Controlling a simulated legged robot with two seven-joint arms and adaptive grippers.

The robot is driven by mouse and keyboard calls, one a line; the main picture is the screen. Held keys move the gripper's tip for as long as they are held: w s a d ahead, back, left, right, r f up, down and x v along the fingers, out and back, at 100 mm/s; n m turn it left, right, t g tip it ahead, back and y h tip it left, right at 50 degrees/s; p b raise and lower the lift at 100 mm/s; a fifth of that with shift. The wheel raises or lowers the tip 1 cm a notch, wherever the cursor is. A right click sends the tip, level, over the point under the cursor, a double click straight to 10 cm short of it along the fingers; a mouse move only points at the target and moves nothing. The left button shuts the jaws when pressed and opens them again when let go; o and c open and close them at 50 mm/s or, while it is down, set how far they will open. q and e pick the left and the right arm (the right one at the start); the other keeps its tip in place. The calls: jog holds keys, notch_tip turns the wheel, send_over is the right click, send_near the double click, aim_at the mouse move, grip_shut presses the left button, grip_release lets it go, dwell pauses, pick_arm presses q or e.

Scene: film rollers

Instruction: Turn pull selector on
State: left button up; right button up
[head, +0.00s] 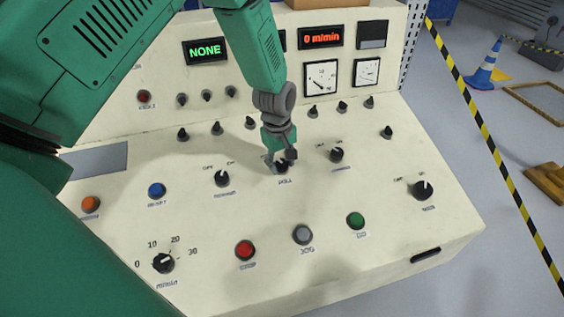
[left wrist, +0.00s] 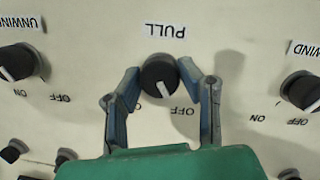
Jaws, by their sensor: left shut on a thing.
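The pull selector (head: 283,168) is a round black knob on the cream console, under my left gripper (head: 280,158) in the head view. In the left wrist view the pull selector (left wrist: 159,77) sits beneath its upside-down PULL label. The two blue-grey fingers of my left gripper (left wrist: 159,74) close on either side of it, their tips at its edge. The knob's white line points down and slightly right, with OFF lettering to the lower right. My right gripper is not in view.
Red (head: 245,250), grey (head: 302,234) and green (head: 356,220) buttons lie nearer the front. Displays read NONE (head: 205,50) and 0 m/min (head: 321,37). Several small black knobs stand behind.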

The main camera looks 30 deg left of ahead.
pick_arm(q)
jog(key=shift+w+a+f, duration=0.1)
jog(key=shift+w+a, duration=0.05)
jog(key=shift+a, duration=0.25)
jog(key=shift+d, duration=0.1)
jog(key=shift+d, duration=0.15)
jog(key=shift+m, duration=0.7)
jog(key=m+g+y+p, duration=0.1)
jog(key=m, duration=0.3)
jog(key=shift+d, duration=0.1)
jog(key=m+y+p, duration=0.1)
jog(key=m, duration=0.5)
jog(key=shift+d+f, duration=0.1)
jog(key=shift+g, duration=0.3)
